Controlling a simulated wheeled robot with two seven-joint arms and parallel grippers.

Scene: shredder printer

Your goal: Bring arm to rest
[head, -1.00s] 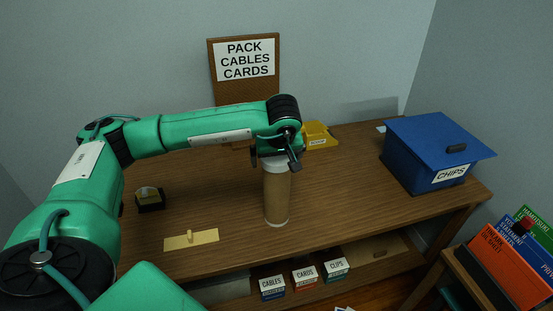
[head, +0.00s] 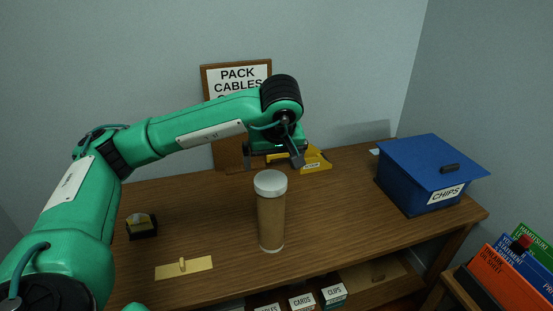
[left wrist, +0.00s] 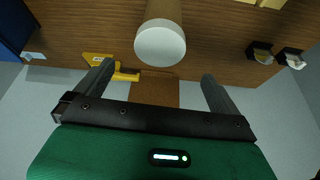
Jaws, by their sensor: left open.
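My left arm comes in from the left in the head view and reaches over the desk. My left gripper (head: 273,160) is open and empty, above the desk behind a tan cylinder with a white lid (head: 271,215). The cylinder stands upright on the desk, apart from the gripper. In the left wrist view, both fingers (left wrist: 158,88) are spread with nothing between them, and the white lid (left wrist: 160,45) shows beyond them. My right gripper is not in view.
A blue box labelled CHIPS (head: 418,180) stands at the desk's right. A yellow item (head: 316,160) lies behind the gripper. A small dark holder (head: 141,225) and a yellow plate (head: 184,267) lie at left. A sign board (head: 236,80) stands at the back.

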